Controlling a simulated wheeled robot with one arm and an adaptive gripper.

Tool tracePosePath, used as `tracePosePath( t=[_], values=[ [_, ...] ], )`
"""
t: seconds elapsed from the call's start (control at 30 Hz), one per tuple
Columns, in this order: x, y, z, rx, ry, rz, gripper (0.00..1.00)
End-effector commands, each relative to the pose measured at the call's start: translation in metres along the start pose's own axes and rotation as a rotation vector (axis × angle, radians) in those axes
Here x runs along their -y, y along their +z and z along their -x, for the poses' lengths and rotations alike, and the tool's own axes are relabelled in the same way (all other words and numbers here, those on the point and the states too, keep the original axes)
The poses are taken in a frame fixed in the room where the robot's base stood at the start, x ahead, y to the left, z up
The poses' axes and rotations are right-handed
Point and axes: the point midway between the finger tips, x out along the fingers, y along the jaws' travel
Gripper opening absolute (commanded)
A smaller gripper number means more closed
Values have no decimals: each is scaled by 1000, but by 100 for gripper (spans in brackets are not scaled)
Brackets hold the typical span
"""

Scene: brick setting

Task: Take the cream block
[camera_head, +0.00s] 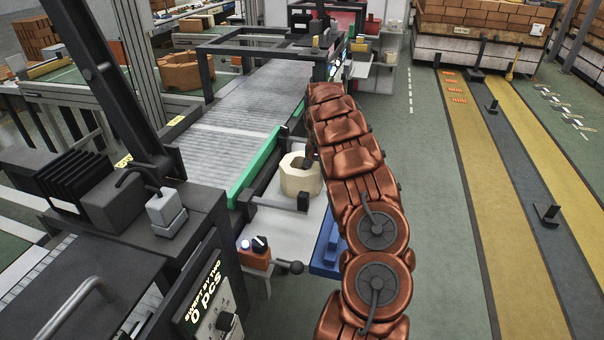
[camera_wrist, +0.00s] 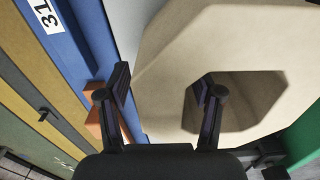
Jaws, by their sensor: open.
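The cream block (camera_head: 299,177) is a thick eight-sided ring with a central hole. It sits on a pale surface beside the roller conveyor, partly behind my arm in the head view. In the wrist view the cream block (camera_wrist: 185,45) fills the upper middle and right. My gripper (camera_wrist: 163,88) is open at the block's near wall. Its left finger is outside the block and its right finger shows at the hole, with the wall between them. Whether either finger touches the block, I cannot tell. In the head view my arm mostly hides the gripper.
The conveyor (camera_head: 245,105) with its green side rail runs left of the block. A blue part (camera_head: 327,247) lies on the near side; the wrist view shows a blue surface marked 31 (camera_wrist: 75,45). Open floor lies right.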

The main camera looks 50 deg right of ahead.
Motion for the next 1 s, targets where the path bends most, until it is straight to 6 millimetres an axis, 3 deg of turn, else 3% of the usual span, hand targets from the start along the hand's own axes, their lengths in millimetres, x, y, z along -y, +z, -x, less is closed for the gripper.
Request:
tracePosePath(
  t=[0.23,0.87,1.0],
  values=[
    [0,0,-1,0,0,-1,66],
    [0,0,-1,1,1,-1,0],
    [0,0,-1,1,1,-1,0]
  ],
)
